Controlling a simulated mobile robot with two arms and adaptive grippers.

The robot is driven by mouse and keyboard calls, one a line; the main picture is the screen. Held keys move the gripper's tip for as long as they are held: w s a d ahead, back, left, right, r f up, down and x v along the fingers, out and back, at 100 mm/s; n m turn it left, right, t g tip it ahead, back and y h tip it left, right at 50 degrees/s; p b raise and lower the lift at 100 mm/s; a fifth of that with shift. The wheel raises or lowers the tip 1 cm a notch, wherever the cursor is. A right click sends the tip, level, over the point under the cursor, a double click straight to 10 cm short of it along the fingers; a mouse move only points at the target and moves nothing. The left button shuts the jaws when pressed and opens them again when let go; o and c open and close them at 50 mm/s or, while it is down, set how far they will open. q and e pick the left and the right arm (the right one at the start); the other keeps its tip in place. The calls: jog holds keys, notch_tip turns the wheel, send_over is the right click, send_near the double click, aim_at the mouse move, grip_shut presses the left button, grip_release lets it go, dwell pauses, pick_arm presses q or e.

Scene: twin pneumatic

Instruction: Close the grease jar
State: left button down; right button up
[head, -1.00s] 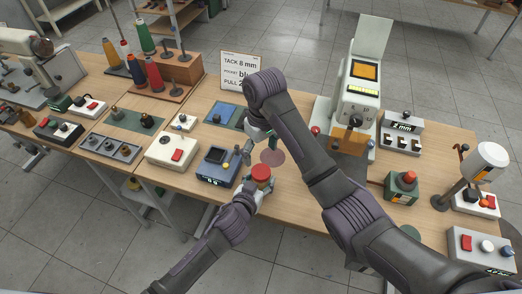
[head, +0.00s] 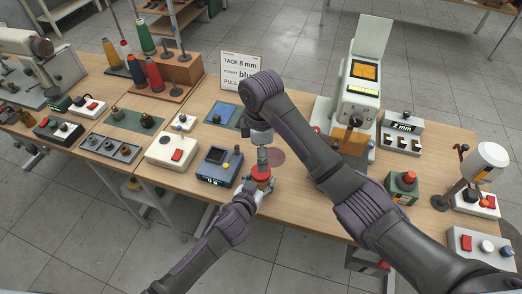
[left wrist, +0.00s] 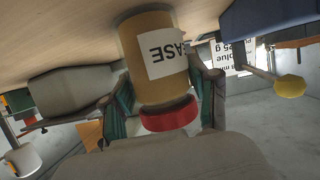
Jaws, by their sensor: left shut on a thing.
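The grease jar is a clear jar of tan grease with a white label, shown upside down in the left wrist view (left wrist: 160,50). Its red lid (left wrist: 170,119) sits at the jar's mouth end; I cannot tell how tightly it is seated. My left gripper (left wrist: 162,100) is shut around the jar, one finger on each side. In the head view the red lid (head: 262,173) faces up above my left gripper (head: 258,185). My right gripper (head: 263,158) points down right over the lid, close to it or touching. Its fingers are too small to read.
A blue-grey device with a screen (head: 218,167) stands just left of the jar. A mauve disc (head: 276,156) lies on the table behind it. A sewing machine (head: 352,105) stands to the right. The table's front edge is close by the jar.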

aim_at(261, 180)
notch_tip(261, 180, down, 8)
jog(key=shift+r, duration=0.25)
jog(key=shift+c, duration=0.3)
jog(key=c, duration=1.1)
jog(key=m, duration=0.5)
jog(key=shift+a, duration=0.1)
jog(key=shift+c, duration=0.2)
jog(key=m, duration=0.2)
jog(key=shift+m, duration=0.4)
jog(key=m, duration=0.7)
jog(key=o, duration=1.3)
